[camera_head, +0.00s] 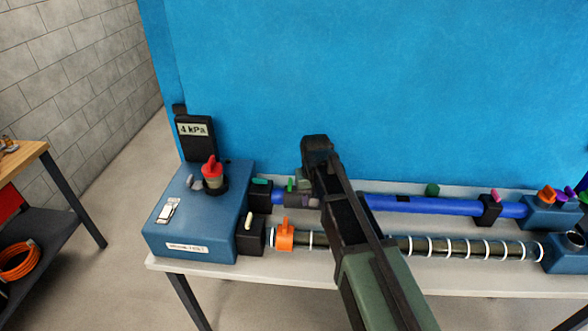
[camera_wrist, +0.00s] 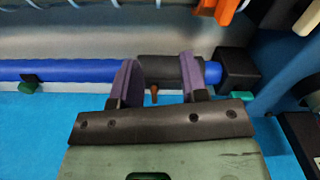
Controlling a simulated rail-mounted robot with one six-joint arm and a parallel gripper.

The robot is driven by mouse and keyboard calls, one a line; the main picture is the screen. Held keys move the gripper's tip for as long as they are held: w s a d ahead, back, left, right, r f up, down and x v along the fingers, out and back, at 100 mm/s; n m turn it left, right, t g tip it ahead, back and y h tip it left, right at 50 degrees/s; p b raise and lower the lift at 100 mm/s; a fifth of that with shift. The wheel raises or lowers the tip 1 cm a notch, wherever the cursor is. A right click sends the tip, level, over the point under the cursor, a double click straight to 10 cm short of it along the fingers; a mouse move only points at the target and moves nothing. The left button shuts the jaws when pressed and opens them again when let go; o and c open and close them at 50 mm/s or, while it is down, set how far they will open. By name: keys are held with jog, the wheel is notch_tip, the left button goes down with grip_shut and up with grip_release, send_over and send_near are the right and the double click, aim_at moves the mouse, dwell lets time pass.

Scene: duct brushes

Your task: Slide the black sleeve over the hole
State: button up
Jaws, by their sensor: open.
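In the wrist view a short black sleeve (camera_wrist: 162,69) sits around the blue pipe (camera_wrist: 60,70), left of a black end block (camera_wrist: 236,68). A small brown peg (camera_wrist: 154,94) sticks out of the sleeve. My gripper (camera_wrist: 159,68) is open, its two purple fingers apart and reaching across the sleeve's area; contact cannot be told. In the head view the blue pipe (camera_head: 440,207) runs along the bench behind the ribbed duct, and my arm covers part of it. I cannot make out a hole in either view.
The ribbed duct (camera_head: 465,247) with an orange clip (camera_head: 285,236) lies in front of the pipe. A blue box (camera_head: 200,225) with a red knob (camera_head: 211,166) and a 4 kPa gauge (camera_head: 195,130) stands left. A blue block (camera_head: 552,212) stands right. A blue panel (camera_head: 420,90) rises behind.

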jog(key=w+a+r+p, duration=0.1)
jog(key=w+a+r, duration=0.1)
jog(key=w, duration=0.3)
jog(key=w+a+r, duration=0.2)
jog(key=w+a, duration=0.1)
jog(key=w, duration=0.3)
jog(key=m, duration=0.3)
send_near(290, 182)
jog(key=shift+n, duration=0.3)
notch_tip(290, 182, down, 11)
jog(key=b, duration=1.1)
jog(key=shift+w+r+b, duration=0.1)
jog(key=shift+r+b, duration=0.05)
jog(key=shift+b, duration=0.2)
jog(key=shift+r, duration=0.1)
jog(key=shift+r, duration=0.1)
jog(key=shift+c, duration=0.4)
grip_shut()
